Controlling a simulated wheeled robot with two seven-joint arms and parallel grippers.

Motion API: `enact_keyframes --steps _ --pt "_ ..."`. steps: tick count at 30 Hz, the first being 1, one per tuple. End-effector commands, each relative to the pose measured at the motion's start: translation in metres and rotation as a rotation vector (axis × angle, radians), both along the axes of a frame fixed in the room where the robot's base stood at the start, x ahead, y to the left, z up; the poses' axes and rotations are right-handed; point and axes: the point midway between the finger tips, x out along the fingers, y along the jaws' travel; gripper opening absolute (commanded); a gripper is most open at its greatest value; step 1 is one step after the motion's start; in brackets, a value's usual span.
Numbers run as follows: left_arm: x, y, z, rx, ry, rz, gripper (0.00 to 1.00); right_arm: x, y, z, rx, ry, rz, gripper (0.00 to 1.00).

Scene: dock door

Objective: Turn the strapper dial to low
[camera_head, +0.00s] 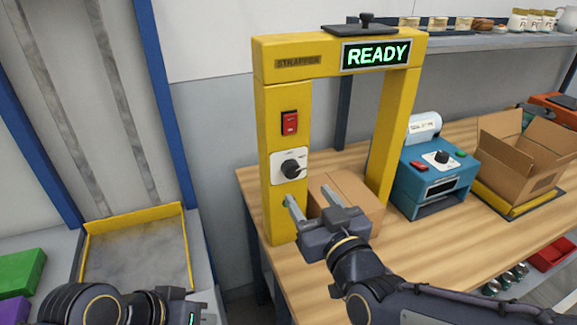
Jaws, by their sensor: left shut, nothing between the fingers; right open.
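The yellow strapper (274,110) is an arch standing on the wooden table, with a lit green READY display on its top beam. Its black dial (291,169) sits on a white plate on the left post, and its pointer side faces right. The small labels around it are too blurred to read. My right gripper (309,195) is open and empty, just below and in front of the dial, not touching it. A cardboard box (350,189) stands in the arch, partly hidden by this gripper. My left gripper (180,308) is shut and empty at the bottom edge, partly cut off.
A red switch (290,122) is above the dial. A blue machine (432,178) with its own black knob stands right of the arch, beside an open carton (520,163). A shelf (480,42) runs behind. Bare table (420,245) lies in front of the blue machine.

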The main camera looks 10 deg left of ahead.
Motion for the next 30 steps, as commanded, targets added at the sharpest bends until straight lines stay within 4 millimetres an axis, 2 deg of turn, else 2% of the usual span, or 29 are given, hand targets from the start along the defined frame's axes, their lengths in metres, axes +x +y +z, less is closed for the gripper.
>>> enact_keyframes --steps 15,26,30 --pt "0.000 0.000 0.010 0.000 0.000 0.000 0.00 0.057 0.039 0.001 -0.001 -0.003 -0.001 0.55" --pt "0.000 0.000 0.010 0.000 0.000 0.000 0.00 0.063 0.043 0.000 0.001 -0.003 0.000 0.55" --pt "0.000 0.000 0.010 0.000 0.000 0.000 0.00 0.063 0.043 0.000 0.001 -0.003 0.000 0.39"
